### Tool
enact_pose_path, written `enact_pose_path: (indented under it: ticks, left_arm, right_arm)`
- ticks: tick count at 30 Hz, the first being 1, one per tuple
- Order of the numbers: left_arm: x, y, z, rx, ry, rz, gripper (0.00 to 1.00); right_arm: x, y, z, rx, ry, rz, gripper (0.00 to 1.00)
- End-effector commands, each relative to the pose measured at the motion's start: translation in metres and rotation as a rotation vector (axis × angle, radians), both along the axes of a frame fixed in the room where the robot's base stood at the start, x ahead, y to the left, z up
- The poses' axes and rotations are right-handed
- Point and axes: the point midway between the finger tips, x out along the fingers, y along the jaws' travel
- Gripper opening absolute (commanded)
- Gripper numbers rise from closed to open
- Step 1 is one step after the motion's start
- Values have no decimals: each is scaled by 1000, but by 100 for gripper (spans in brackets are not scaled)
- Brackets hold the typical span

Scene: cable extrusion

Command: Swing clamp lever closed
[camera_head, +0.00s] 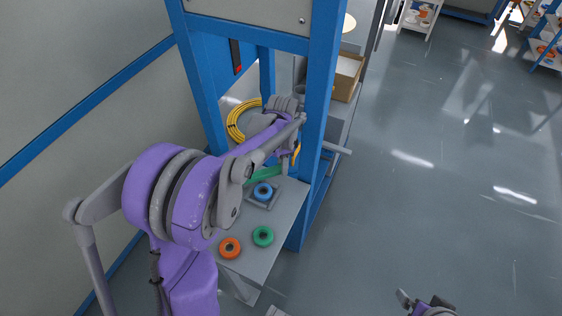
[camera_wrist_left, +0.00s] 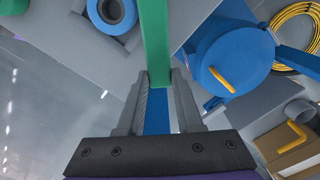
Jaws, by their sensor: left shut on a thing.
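A green bar, which looks like the clamp lever (camera_wrist_left: 154,35), runs from the top of the left wrist view down between my finger tips. It also shows in the head view (camera_head: 264,174) as a short green strip above the grey table. My left gripper (camera_wrist_left: 161,82) is shut on the bar near its end; a blue surface shows between the fingers below it. In the head view the left gripper (camera_head: 286,163) is small and partly hidden by my arm beside the blue frame post. My right gripper (camera_head: 408,299) shows only in part at the bottom edge.
A blue ring (camera_head: 263,190) sits on a grey square base, with green (camera_head: 263,236) and orange (camera_head: 230,247) rings on the table. Blue frame posts (camera_head: 319,120) stand close to my left arm. A yellow cable coil (camera_head: 240,121) lies behind. Open floor is at right.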

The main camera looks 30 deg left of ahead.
Motion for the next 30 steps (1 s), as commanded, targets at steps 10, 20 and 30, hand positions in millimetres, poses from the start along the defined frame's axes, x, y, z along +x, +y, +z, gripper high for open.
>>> enact_pose_path:
  ticks: [10, 20, 30]
  left_arm:
    - [-1, -1, 1, 0, 0, -8, 0]
    - [-1, -1, 0, 0, 0, -7, 65]
    - [-1, -1, 10, 0, 0, -6, 65]
  right_arm:
    - [0, 0, 0, 0, 0, 0, 97]
    - [0, 0, 0, 0, 0, 0, 97]
    - [0, 0, 1, 0, 0, 0, 97]
